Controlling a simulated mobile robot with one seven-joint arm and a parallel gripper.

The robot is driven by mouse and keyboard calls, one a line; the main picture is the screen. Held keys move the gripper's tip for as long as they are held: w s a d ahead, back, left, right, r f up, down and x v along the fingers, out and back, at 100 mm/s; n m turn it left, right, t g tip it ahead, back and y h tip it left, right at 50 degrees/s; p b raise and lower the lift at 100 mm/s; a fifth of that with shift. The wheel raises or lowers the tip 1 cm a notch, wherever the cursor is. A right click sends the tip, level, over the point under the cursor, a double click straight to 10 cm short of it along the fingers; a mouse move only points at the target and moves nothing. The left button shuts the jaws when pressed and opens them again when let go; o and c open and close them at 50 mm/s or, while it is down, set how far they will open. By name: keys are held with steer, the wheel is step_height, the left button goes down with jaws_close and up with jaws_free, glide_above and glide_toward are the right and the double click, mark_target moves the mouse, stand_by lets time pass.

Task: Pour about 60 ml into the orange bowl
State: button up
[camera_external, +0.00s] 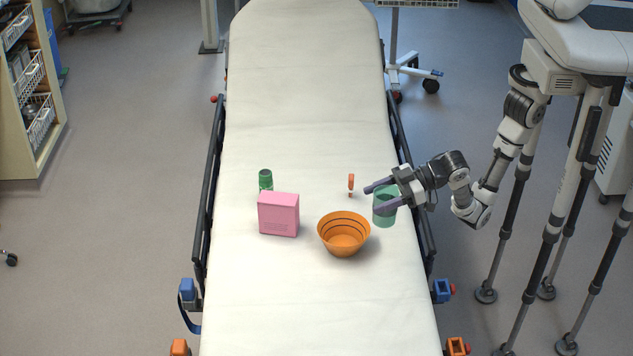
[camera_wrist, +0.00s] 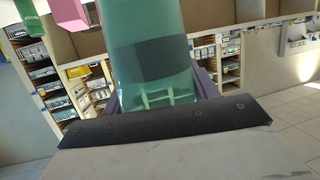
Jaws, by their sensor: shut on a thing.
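The orange bowl (camera_external: 343,238) stands on the white stretcher, with dark rings around its inside. No liquid can be made out in it. My gripper (camera_external: 379,197) is shut on a green translucent cup (camera_external: 385,213), just right of and behind the bowl. The cup looks about upright in the external view; I cannot tell whether it touches the stretcher. In the wrist view the cup (camera_wrist: 150,45) fills the upper middle between my fingers, with a dark band across it. Its contents cannot be told.
A pink box (camera_external: 278,214) stands left of the bowl, with a green bottle (camera_external: 265,180) behind it. A small orange object (camera_external: 351,184) is behind the bowl. Dark side rails (camera_external: 208,190) edge the stretcher. Its far half and front end are clear.

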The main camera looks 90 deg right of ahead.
step_height(320, 180, down, 15)
steer(key=shift+r, duration=0.15)
steer(key=shift+d+r, duration=0.1)
steer(key=w+d+r+m+g+y+p, duration=0.1)
steer(key=w+d+m+g+y+p, duration=0.3)
steer(key=w+d+m+g+p, duration=0.1)
steer(key=shift+r+m+g+p, duration=0.4)
steer(key=shift+m+g+p, duration=0.2)
steer(key=shift+g+p, duration=0.2)
stand_by(0.9)
steer(key=shift+d+y, duration=0.1)
steer(key=shift+y, duration=0.3)
steer(key=shift+f+m+g+b, duration=0.1)
steer(key=shift+m+g+b, duration=0.2)
steer(key=shift+g, duration=0.1)
